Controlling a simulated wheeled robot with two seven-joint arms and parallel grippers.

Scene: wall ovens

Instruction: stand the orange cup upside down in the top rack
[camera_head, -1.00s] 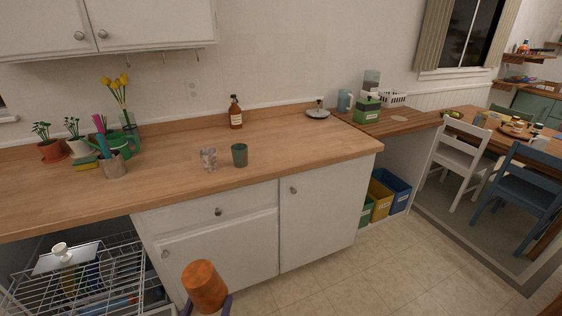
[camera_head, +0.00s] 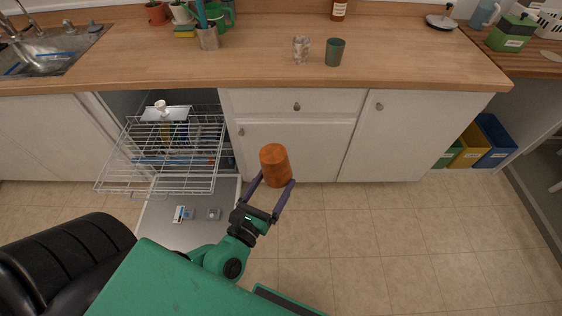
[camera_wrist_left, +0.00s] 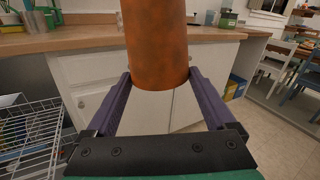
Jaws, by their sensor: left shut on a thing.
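The orange cup (camera_head: 275,165) is between the fingers of my left gripper (camera_head: 273,186), which is shut on it. The gripper holds it in the air in front of the white cabinets, to the right of the rack. The cup is slightly tilted in the head view. It also shows large in the left wrist view (camera_wrist_left: 155,40), between the purple fingers (camera_wrist_left: 155,85). Which end is its mouth I cannot tell. The top rack (camera_head: 165,178) is a white wire rack, pulled out of the open dishwasher at the left. My right gripper is not in view.
The open dishwasher door (camera_head: 180,222) lies low below the rack, with small items on it. A white object (camera_head: 163,113) stands at the back of the rack. A glass (camera_head: 301,49) and a green cup (camera_head: 335,52) stand on the counter (camera_head: 250,67). The floor at right is clear.

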